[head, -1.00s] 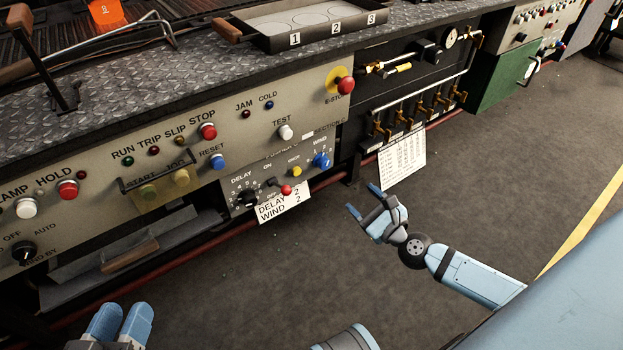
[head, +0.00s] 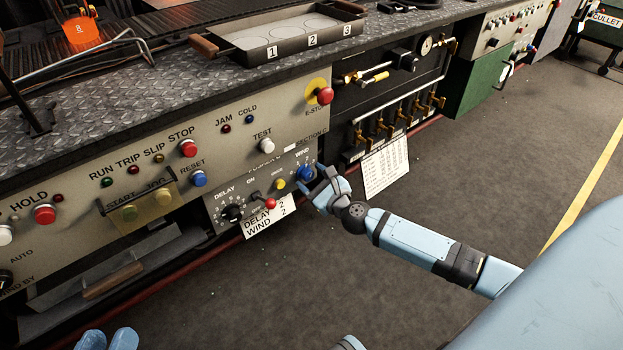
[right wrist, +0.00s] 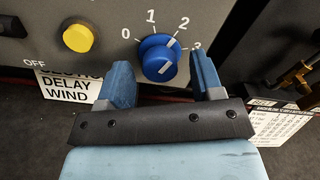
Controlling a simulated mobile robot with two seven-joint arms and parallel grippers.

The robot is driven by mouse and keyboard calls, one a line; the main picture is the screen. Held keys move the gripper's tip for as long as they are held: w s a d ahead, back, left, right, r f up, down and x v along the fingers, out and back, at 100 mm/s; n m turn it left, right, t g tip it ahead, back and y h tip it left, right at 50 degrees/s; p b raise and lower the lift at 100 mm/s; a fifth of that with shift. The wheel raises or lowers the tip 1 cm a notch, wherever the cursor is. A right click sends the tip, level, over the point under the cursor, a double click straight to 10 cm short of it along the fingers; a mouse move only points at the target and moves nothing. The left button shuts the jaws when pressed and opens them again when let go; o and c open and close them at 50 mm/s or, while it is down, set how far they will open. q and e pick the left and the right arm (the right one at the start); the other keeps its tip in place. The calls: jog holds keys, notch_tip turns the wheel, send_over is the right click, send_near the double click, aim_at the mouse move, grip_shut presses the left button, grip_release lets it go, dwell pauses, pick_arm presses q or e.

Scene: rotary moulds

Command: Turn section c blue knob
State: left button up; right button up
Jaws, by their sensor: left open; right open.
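The blue WIND knob (head: 304,173) is at the right end of the lower grey panel in the head view. It also shows in the right wrist view (right wrist: 152,52), with a dial marked 0 to 3 and a white mark on its upper right, towards 2. My right gripper (head: 313,186) is open at the knob. In the right wrist view its fingers (right wrist: 165,76) appear on either side of the knob, with small gaps; I cannot tell how far they reach around it. My left gripper (head: 106,338) is open at the bottom left, partly cut off, away from the panel.
A black DELAY knob (head: 231,213), a red-tipped lever (head: 270,203) and a yellow button (right wrist: 78,37) sit left of the blue knob. A DELAY 2, WIND 2 card (head: 268,219) hangs below. Brass valves (head: 398,120) and a printed sheet (head: 386,167) are to the right. Floor in front is clear.

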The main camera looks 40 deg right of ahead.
jog(key=shift+w, duration=0.2)
jog(key=c, duration=0.9)
